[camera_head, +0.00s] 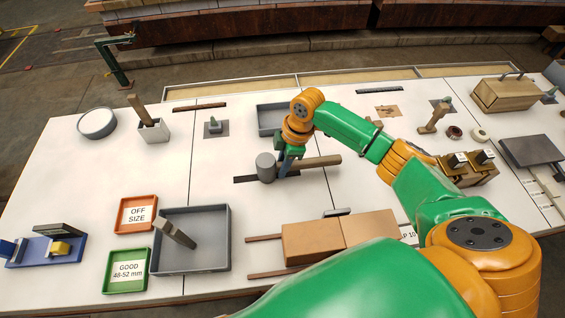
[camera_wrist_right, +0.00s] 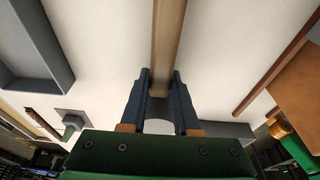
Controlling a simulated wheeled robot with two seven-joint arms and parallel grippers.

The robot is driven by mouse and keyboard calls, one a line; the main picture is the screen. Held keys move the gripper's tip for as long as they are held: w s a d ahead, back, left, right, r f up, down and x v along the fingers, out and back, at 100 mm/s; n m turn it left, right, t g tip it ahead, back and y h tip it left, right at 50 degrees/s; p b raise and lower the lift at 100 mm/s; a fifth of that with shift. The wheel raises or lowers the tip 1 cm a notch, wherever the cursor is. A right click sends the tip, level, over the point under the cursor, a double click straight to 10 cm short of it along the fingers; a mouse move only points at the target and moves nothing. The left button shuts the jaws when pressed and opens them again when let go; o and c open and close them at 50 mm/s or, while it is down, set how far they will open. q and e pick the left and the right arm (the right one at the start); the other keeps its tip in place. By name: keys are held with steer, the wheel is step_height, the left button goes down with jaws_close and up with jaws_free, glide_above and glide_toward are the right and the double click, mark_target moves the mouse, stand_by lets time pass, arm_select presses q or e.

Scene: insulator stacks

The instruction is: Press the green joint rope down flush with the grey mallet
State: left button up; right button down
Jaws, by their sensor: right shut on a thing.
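The mallet has a grey cylindrical head (camera_head: 265,167) and a wooden handle (camera_head: 318,162), which points right in the head view. My right gripper (camera_head: 286,165) is shut on the handle close to the head. In the right wrist view the handle (camera_wrist_right: 168,40) runs between the two dark fingers (camera_wrist_right: 161,88). The mallet head is at or just above a dark strip (camera_head: 245,180) on the white table; I cannot tell whether it touches. I cannot make out the green joint rope. My left gripper is not in view.
A grey tray (camera_head: 273,108) lies behind the mallet. Cardboard-coloured boxes (camera_head: 312,242) stand in front. A large grey tray (camera_head: 222,262), an orange bin (camera_head: 124,226) and a green bin (camera_head: 112,284) are at front left.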

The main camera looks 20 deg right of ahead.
steer(key=shift+s+f+p, duration=0.25)
steer(key=shift+p, duration=0.1)
stand_by(1.3)
steer(key=r+p, duration=0.7)
steer(key=p, duration=0.1)
steer(key=shift+w+r, duration=0.25)
steer(key=shift+f, duration=0.1)
steer(key=a+p+v, duration=0.1)
steer(key=p+v, duration=0.6)
steer(key=p, duration=0.1)
steer(key=shift+w+a+r, duration=0.25)
steer(key=shift+r, duration=0.35)
